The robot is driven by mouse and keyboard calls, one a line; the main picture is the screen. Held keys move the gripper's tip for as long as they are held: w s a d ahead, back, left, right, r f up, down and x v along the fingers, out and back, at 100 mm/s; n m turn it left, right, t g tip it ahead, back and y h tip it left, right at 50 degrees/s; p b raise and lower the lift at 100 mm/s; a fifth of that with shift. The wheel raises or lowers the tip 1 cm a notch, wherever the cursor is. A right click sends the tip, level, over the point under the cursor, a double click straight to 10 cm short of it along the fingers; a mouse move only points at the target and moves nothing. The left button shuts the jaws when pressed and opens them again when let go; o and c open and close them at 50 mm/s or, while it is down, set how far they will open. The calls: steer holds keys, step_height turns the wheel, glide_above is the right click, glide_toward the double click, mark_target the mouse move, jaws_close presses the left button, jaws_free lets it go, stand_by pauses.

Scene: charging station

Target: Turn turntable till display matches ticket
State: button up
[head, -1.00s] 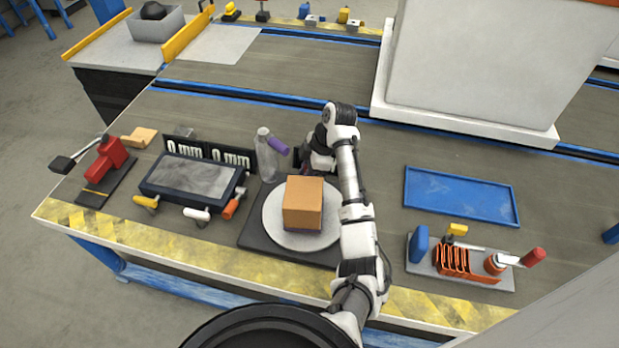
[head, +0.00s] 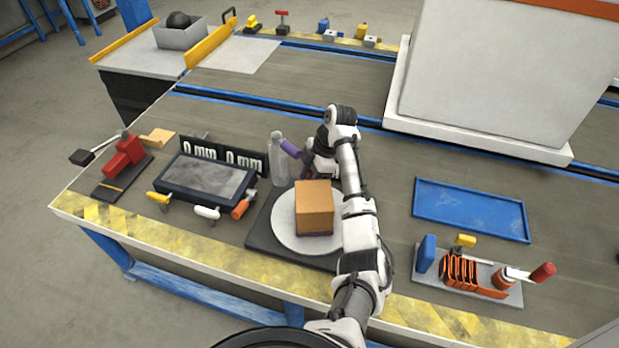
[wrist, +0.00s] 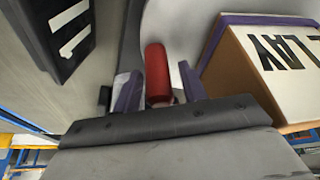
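The turntable (head: 290,237) is a pale round disc on a dark square base near the front of the bench. An orange-brown box (head: 314,208) stands on it; in the wrist view the box (wrist: 285,65) shows a white label with black letters, "LAY" readable. A red peg (wrist: 157,72) stands at the disc's rim. My gripper (wrist: 160,88) has its purple-tipped fingers on either side of the peg, with a small gap at the right. In the head view my gripper is at the disc's far side, partly hidden by my arm. I cannot identify a ticket.
A clear bottle (head: 279,160) is close to my gripper. A red clamp (head: 124,155) sits far left. A blue tray (head: 470,208) and a tool rack (head: 465,275) lie right.

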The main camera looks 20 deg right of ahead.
steer(key=p+v, duration=0.2)
steer(key=v, duration=1.2)
